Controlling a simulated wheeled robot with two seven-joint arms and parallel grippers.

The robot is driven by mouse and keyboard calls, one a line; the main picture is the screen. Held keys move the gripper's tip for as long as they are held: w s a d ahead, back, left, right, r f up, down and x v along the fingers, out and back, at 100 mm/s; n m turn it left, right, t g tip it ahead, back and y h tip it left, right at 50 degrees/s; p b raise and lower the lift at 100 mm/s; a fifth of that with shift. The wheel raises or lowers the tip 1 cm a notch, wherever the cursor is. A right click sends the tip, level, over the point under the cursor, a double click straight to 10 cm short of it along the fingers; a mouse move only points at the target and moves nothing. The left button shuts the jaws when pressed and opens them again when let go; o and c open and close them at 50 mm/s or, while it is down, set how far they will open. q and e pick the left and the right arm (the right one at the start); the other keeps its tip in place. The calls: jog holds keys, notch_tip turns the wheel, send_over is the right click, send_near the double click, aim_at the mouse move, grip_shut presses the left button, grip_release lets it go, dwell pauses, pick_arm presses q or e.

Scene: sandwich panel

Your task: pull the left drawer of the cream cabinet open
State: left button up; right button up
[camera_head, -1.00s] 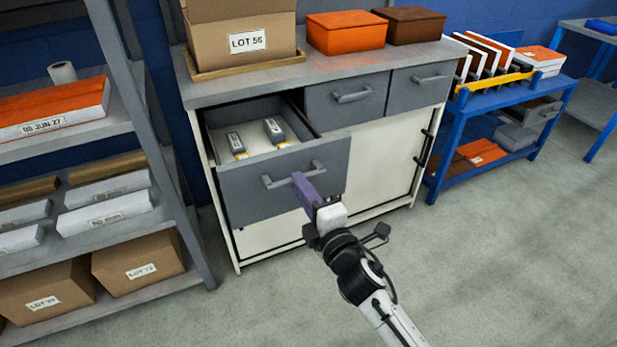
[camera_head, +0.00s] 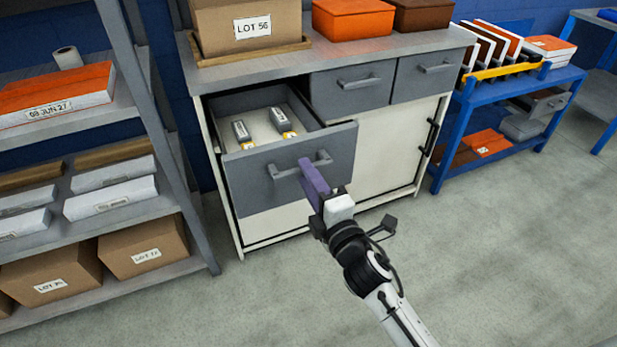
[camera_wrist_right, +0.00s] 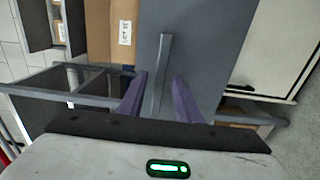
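The cream cabinet (camera_head: 386,152) has a grey top and grey drawer fronts. Its left drawer (camera_head: 250,196) stands well out from the cabinet, with its inside showing. The drawer's bar handle (camera_head: 284,172) is on its front; it also shows in the right wrist view (camera_wrist_right: 164,62). My right gripper (camera_head: 313,180) is at the handle's right part. In the right wrist view, the purple fingers of my right gripper (camera_wrist_right: 160,88) stand either side of the handle, with gaps visible, so it looks open around it. My left gripper is not in view.
Two small grey items with yellow ends (camera_head: 242,133) lie in the drawer. A closed grey drawer (camera_head: 350,88) is to its right. A grey shelf rack (camera_head: 150,130) stands close at left, a blue cart (camera_head: 458,125) at right. The floor in front is clear.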

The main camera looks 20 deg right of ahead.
jog(key=s+d, duration=0.1)
jog(key=s, duration=0.9)
jog(key=shift+s+d, duration=0.1)
jog(key=s+a+f+m+g+p, duration=0.1)
jog(key=s+f+m+g, duration=0.8)
jog(key=s+f+m, duration=0.8)
notch_tip(320, 180, down, 4)
jog(key=shift+s+f+y, duration=0.1)
jog(key=shift+s+y, duration=0.15)
jog(key=shift+y, duration=0.15)
jog(key=shift+w, duration=0.1)
jog(key=shift+d, duration=0.1)
